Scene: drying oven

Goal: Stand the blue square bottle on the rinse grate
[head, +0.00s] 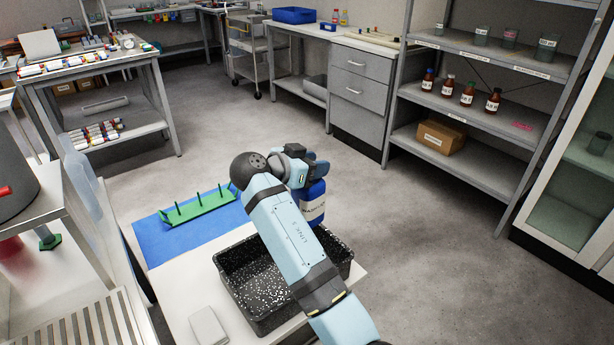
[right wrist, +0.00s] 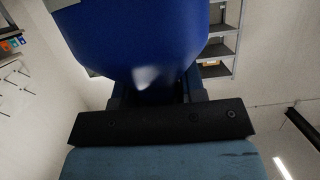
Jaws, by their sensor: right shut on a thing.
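The blue square bottle (head: 313,208) has a pale label and hangs upright below my right gripper (head: 312,168), which is shut on its upper part. My right forearm hides part of its left side. In the right wrist view the bottle's blue body (right wrist: 140,40) fills the upper middle, close to the camera. A pale slatted grate (head: 85,328), which looks like the rinse grate, lies at the lower left of the head view, well to the left of the bottle and partly cut off by the frame. My left gripper is not in view.
A black speckled tub (head: 235,290) stands on the white table under my right arm. Behind it a green peg rack (head: 200,208) stands on a blue mat (head: 158,243). A small grey block (head: 208,326) lies near the front. A shelf unit (head: 480,140) stands at the right.

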